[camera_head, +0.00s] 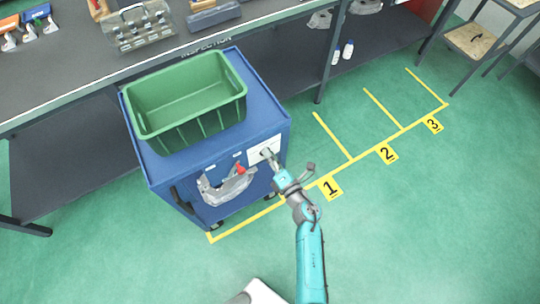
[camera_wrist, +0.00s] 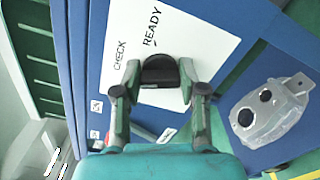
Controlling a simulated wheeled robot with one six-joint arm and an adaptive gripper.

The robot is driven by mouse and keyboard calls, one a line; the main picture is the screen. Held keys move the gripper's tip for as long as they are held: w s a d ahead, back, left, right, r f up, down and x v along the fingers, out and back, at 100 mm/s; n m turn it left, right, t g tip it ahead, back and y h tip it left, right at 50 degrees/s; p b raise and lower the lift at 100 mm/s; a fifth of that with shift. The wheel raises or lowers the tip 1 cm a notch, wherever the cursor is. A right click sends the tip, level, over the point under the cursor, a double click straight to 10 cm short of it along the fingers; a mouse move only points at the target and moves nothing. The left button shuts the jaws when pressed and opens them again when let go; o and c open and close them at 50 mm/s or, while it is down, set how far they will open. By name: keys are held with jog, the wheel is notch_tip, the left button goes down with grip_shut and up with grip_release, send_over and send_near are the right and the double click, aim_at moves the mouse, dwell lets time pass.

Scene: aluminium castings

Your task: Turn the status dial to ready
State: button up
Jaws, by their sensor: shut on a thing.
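The black status dial (camera_wrist: 160,70) sits on a white plate (camera_wrist: 180,38) printed CHECK and READY, fixed to the blue cart. My gripper (camera_wrist: 160,84) has one finger on each side of the dial and is shut on it. The dial's lower part is partly hidden between the fingers, and I cannot tell which word it points at. In the head view my gripper (camera_head: 269,158) reaches the white plate (camera_head: 258,149) at the front right of the cart; the dial is too small there to read.
The blue cart (camera_head: 273,115) carries an empty green bin (camera_head: 190,139). A grey casting (camera_head: 225,188) is at the cart's front, left of the plate, near a red part (camera_head: 240,169). A workbench (camera_head: 60,75) stands behind. Green floor is clear around numbered yellow bays.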

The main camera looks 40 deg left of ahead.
jog(key=shift+s+f+m, duration=0.1)
jog(key=shift+f+m, duration=0.05)
jog(key=shift+m, duration=2.6)
jog(key=shift+w+f+m, duration=0.1)
jog(key=shift+f+m, duration=0.05)
jog(key=shift+m, duration=2.65)
jog(key=shift+s+f+m, duration=0.1)
jog(key=shift+f+m, duration=0.05)
jog(key=shift+m, duration=2.6)
jog(key=o, duration=1.2)
jog(key=shift+c, duration=0.2)
jog(key=v, duration=1.2)
